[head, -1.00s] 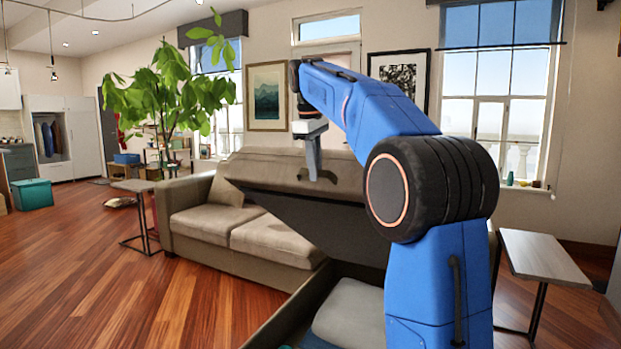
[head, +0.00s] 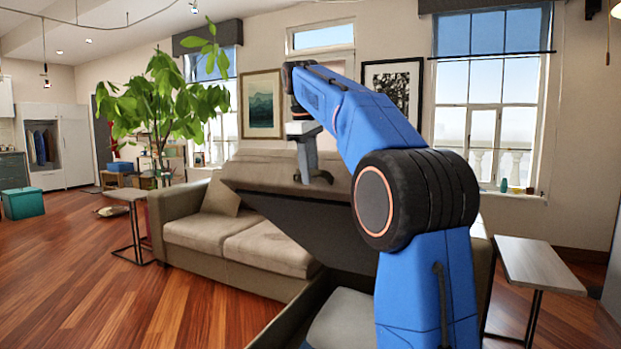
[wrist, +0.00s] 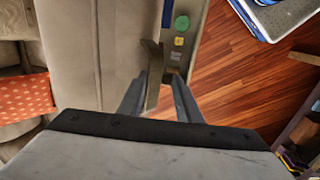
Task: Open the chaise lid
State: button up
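The chaise lid (head: 295,222) is raised at a slant at the sofa's near right end. Its tan cushioned side faces up and its dark underside faces the storage box (head: 294,318). My gripper (head: 318,178) is at the lid's raised part, pointing down. In the wrist view my gripper's fingers (wrist: 157,92) stand apart, on either side of a tan curved handle (wrist: 152,72) at the lid's edge. The left finger is close to the handle; a small gap shows at the right finger. Contact is hard to judge. My arm hides the box's right part.
A grey item (head: 343,320) lies in the open box. The sofa (head: 210,235) stands behind to the left, with side tables at its left (head: 131,196) and at the right (head: 538,265). Wooden floor (head: 110,285) is clear at the left front.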

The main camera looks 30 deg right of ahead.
jog(key=o, duration=0.5)
jog(key=r, duration=0.4)
jog(key=shift+s+a+r, duration=0.3)
jog(key=shift+s+a, duration=0.1)
jog(key=shift+o, duration=1.3)
jog(key=shift+s+a+r, duration=0.2)
jog(key=shift+a+r, duration=0.05)
jog(key=shift+r, duration=0.2)
jog(key=shift+s+a, duration=0.1)
jog(key=shift+a, duration=0.05)
jog(key=c, duration=0.8)
jog(key=shift+o, duration=0.2)
